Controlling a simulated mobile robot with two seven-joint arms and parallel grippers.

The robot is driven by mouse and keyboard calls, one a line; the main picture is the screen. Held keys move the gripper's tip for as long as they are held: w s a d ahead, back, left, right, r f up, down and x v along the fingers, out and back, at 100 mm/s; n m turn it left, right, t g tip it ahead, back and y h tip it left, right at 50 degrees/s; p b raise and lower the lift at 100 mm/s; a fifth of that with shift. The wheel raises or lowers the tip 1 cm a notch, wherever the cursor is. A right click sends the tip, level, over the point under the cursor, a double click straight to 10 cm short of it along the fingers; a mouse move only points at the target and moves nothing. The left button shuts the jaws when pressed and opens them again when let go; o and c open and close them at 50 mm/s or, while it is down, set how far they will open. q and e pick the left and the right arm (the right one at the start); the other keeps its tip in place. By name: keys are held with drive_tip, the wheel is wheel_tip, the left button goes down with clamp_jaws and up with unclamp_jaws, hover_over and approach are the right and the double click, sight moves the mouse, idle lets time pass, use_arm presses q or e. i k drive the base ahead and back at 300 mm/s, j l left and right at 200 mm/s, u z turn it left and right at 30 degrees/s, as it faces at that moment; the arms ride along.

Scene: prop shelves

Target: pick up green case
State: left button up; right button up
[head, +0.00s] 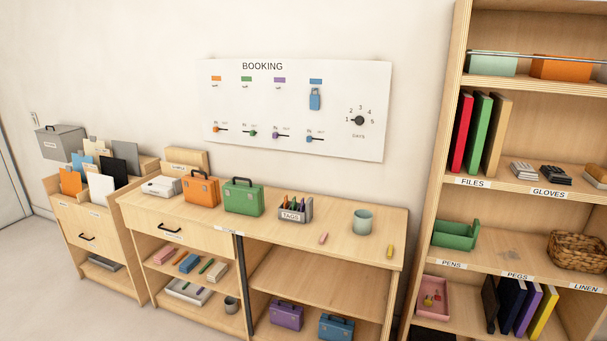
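The green case (243,197) stands upright on the wooden counter, with a dark handle on top. It is between an orange case (201,189) on its left and a grey tags holder (295,207) on its right. Nothing blocks its front in the head view. Neither of my grippers shows in this view.
The counter top (345,247) also holds a mug (363,221), a pink piece (323,238) and a yellow piece (390,251). A purple case (287,315) and a blue case (336,327) stand on the shelf below. A tall shelf unit (432,190) rises at the right.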

sight(248, 199)
drive_tip(key=i+j, duration=0.1)
drive_tip(key=j, duration=0.6)
drive_tip(key=i+j, duration=0.15)
drive_tip(key=j, duration=0.2)
drive_tip(key=i+j, duration=0.2)
drive_tip(key=j, duration=0.15)
drive_tip(key=i+j, duration=0.15)
drive_tip(key=j, duration=0.2)
drive_tip(key=i+j, duration=0.2)
drive_tip(key=j, duration=0.15)
drive_tip(key=i+j, duration=0.85)
